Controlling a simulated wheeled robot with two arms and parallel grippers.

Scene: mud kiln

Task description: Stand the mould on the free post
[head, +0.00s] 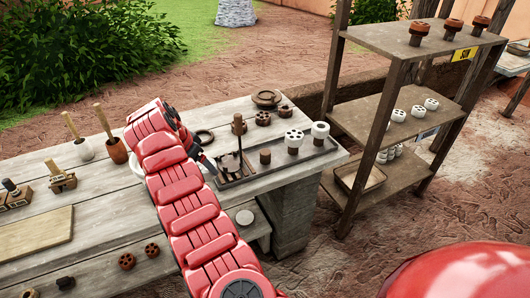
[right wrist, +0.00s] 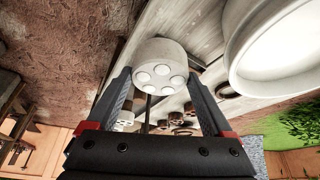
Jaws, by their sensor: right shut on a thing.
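My right gripper (right wrist: 162,88) is shut on a pale, round mould (right wrist: 160,55) with several round holes in its face, as the right wrist view shows. In the head view my red right arm reaches over the bench, its dark gripper (head: 206,160) beside the left end of the dark tray (head: 285,169). The held mould cannot be made out there. A thin dark rod (head: 239,147) rises at the tray's left. My left gripper is out of view.
A white bowl (right wrist: 285,55) is close to the gripper in the right wrist view. Several brown pierced pieces (head: 263,118) lie behind the tray. A wooden shelf (head: 405,98) with brown and white moulds stands right of the bench. Wooden-handled tools (head: 113,145) stand at the left.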

